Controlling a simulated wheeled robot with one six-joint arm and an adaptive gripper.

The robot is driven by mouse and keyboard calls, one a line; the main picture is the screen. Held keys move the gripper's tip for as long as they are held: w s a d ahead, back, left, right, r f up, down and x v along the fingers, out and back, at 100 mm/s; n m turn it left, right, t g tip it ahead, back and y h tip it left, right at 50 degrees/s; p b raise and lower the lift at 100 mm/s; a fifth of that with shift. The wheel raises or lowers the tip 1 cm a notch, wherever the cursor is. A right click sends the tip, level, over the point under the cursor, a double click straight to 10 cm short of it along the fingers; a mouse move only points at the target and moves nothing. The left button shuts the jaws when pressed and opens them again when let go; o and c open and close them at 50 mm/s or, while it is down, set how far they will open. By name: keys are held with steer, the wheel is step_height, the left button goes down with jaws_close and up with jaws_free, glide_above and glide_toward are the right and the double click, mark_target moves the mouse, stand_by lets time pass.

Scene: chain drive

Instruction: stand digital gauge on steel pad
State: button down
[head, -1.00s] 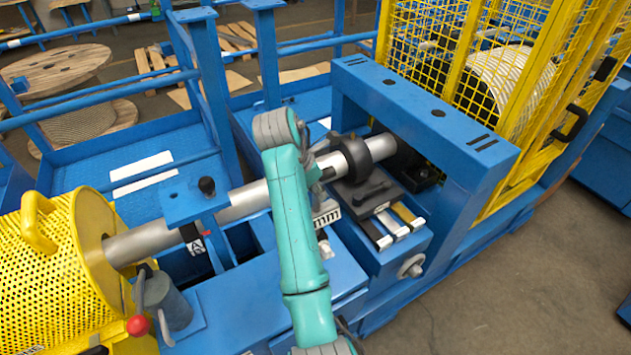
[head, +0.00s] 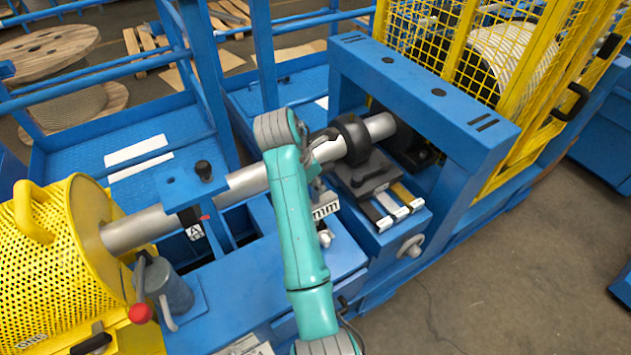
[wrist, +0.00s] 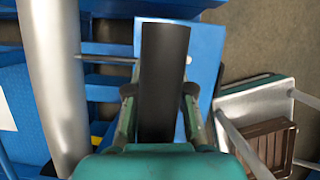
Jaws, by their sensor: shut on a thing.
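My gripper (wrist: 160,92) is shut on a dark, flat-sided body, the digital gauge (wrist: 165,60), in the wrist view. A thin rod sticks out from the gauge's left side towards the silver shaft (wrist: 55,80); I cannot tell if they touch. In the head view my teal arm hides the gripper's fingers. A white panel marked "mm" (head: 326,210) shows just right of the arm, apparently the gauge's face. Blue surface (wrist: 208,45) lies below and behind the gauge. I cannot make out the steel pad in either view; the arm and gauge cover part of the blue bench.
The shaft (head: 245,181) runs from a yellow perforated guard (head: 45,265) through a black collar (head: 352,138) to the blue frame (head: 420,85). Floor is free at right.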

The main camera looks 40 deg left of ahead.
steer(key=shift+f, duration=0.45)
stand_by(0.6)
steer(key=c, duration=0.9)
jaws_free()
steer(key=shift+c, duration=0.2)
